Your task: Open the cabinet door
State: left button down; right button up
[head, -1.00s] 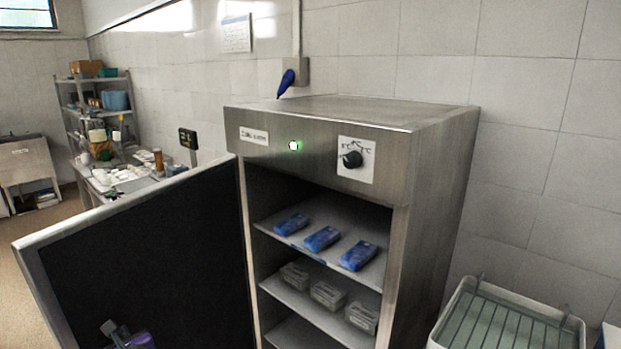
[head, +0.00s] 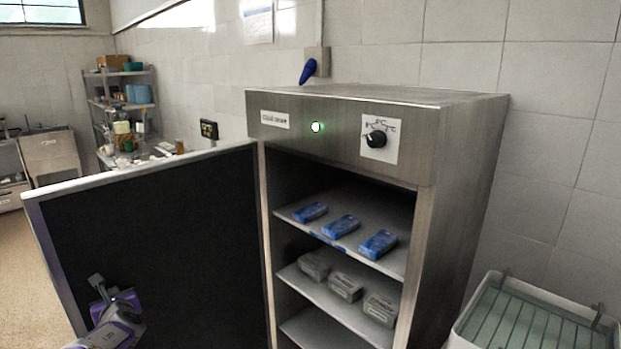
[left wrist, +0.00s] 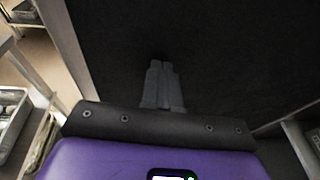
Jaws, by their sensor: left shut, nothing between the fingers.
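The steel cabinet (head: 463,200) stands against the tiled wall, with a round dial and a green light on its top panel. Its door (head: 170,240) is swung wide open to the left, with its dark inner face toward me. My left gripper (head: 97,283) is in front of the lower left of that inner face. In the left wrist view my left gripper (left wrist: 161,68) has its fingers together, pointing at the dark door panel (left wrist: 225,50), with nothing between them. I cannot tell whether the fingertips touch the panel. My right gripper is not in view.
Inside the cabinet, blue packs (head: 341,226) lie on the upper shelf and grey boxes (head: 345,287) on the one below. A pale ribbed basket (head: 535,318) stands at the lower right. A storage rack (head: 125,105) is at the far left.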

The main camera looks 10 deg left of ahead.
pick_arm(q)
jog(key=shift+w+a+b, duration=0.1)
jog(key=shift+w+a, duration=0.45)
jog(key=shift+a, duration=0.3)
jog(key=shift+w+a+b, duration=0.1)
jog(key=shift+w+a, duration=0.45)
jog(key=shift+a, duration=0.35)
jog(key=shift+w+a+b, duration=0.1)
jog(key=shift+w+a, duration=0.45)
jog(key=shift+a, duration=0.3)
jog(key=w+a+p, duration=0.2)
jog(key=w+a, duration=0.1)
jog(key=a, duration=0.1)
jog(key=shift+w+a, duration=0.35)
jog(key=shift+a, duration=0.05)
jog(key=shift+d, duration=0.1)
jog(key=b, duration=0.3)
send_near(106, 287)
jog(key=w+a, duration=0.2)
jog(key=a, duration=0.2)
jog(key=shift+d+f, duration=0.1)
